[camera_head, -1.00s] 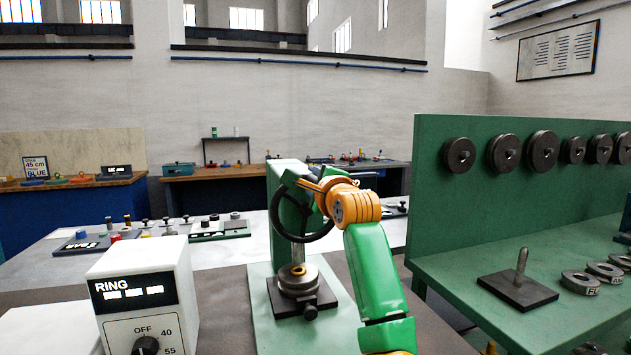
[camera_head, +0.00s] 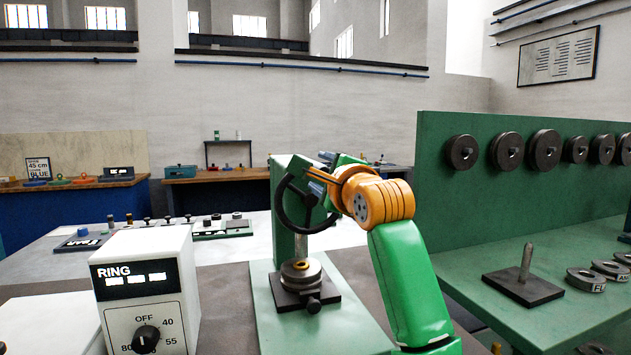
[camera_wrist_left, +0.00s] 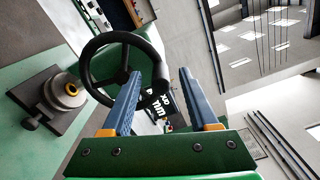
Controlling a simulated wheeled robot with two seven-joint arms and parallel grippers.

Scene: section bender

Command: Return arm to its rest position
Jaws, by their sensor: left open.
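The green bending machine (camera_head: 287,165) stands in the middle of the head view. It has a black handwheel (camera_head: 281,208) and, below it, a steel roller (camera_head: 300,272) on a dark square base. My left gripper (camera_head: 322,172) is beside the wheel's upper right, at the end of my orange and green arm. Its fingertips are partly hidden there. In the left wrist view my gripper (camera_wrist_left: 159,72) is open, with two blue fingers apart. The handwheel (camera_wrist_left: 86,70) lies behind the left finger, and part of its rim shows between the fingers. I cannot tell whether they touch. My right gripper is out of view.
A white control box marked RING (camera_head: 143,262) stands left of the machine. A green rack (camera_head: 440,215) with dark rollers is on the right; its shelf holds a pegged plate (camera_head: 522,288) and several rings. A pale table (camera_head: 262,225) with small parts is behind.

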